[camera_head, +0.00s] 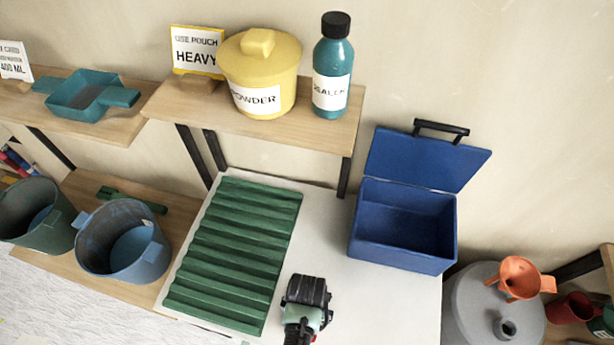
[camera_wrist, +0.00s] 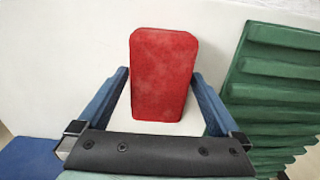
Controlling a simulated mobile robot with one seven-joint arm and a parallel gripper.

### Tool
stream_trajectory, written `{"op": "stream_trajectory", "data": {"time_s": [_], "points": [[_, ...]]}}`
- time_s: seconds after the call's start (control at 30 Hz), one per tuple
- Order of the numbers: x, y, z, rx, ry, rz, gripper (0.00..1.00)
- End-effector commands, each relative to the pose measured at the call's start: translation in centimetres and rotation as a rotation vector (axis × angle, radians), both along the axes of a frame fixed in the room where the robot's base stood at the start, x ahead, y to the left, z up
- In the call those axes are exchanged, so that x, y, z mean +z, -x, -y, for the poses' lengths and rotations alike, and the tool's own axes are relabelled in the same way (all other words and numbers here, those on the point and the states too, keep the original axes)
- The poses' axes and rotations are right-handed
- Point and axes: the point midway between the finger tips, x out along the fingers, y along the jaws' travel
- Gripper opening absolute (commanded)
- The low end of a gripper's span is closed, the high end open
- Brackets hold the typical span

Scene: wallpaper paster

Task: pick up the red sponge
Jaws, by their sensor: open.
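The red sponge (camera_wrist: 163,75) is a rounded block on the white surface, seen in the wrist view. My gripper (camera_wrist: 160,73) is open, with one blue finger on each side of the sponge. Small gaps show between the fingers and the sponge's sides, and the sponge's near end lies close to the dark palm bar. I cannot tell how far the fingertips are above the surface. In the head view my gripper's end is mostly hidden by my own dark wrist, and the sponge cannot be made out there.
A green ridged tray (camera_head: 235,250) lies just left of my wrist; it also shows at right in the wrist view (camera_wrist: 270,95). An open blue box (camera_head: 400,255) stands behind to the right. A shelf (camera_head: 195,107) holds a yellow pot (camera_head: 258,72) and a teal bottle (camera_head: 332,75).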

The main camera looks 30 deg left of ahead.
Motion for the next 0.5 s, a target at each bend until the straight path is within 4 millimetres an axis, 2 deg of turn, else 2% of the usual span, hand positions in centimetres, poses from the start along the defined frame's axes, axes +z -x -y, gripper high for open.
{"op": "stream_trajectory", "data": {"time_s": [0.27, 0.5], "points": [[-0.28, -0.04, 0.00, 0.000, 0.000, 0.001, 1.00], [-0.27, -0.02, 0.01, -0.001, 0.000, 0.001, 0.59]]}}
